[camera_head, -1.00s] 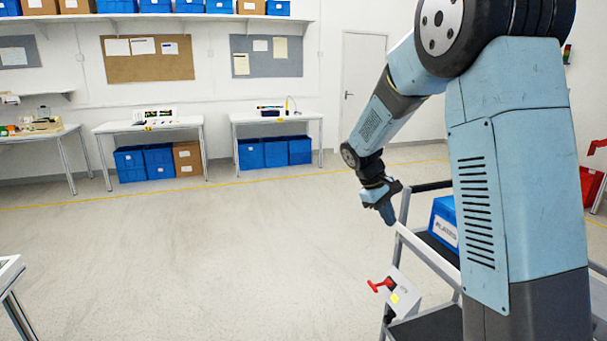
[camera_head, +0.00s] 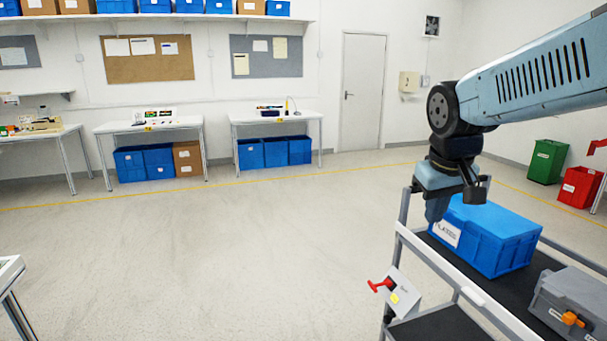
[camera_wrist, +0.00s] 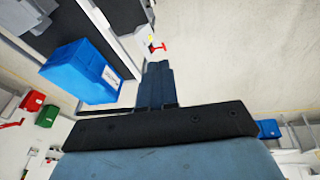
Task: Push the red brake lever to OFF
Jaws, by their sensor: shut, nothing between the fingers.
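The red brake lever (camera_head: 381,285) sticks out to the left from a small grey plate (camera_head: 402,293) on the cart's near left post. The plate carries a yellow label, and its lettering is too small to read. The lever also shows in the wrist view (camera_wrist: 158,48), just beyond the fingertips. My gripper (camera_head: 434,217) points down above the cart's left top rail, higher than the lever and to its right. In the wrist view the fingers (camera_wrist: 156,68) are together and hold nothing. The gripper looks apart from the lever.
The cart (camera_head: 440,262) has a blue crate (camera_head: 490,235) on its top shelf, close to my gripper. A grey toolbox (camera_head: 575,305) with an orange latch stands nearer on that shelf. Open floor (camera_head: 220,255) lies left of the cart. Worktables (camera_head: 150,125) line the back wall.

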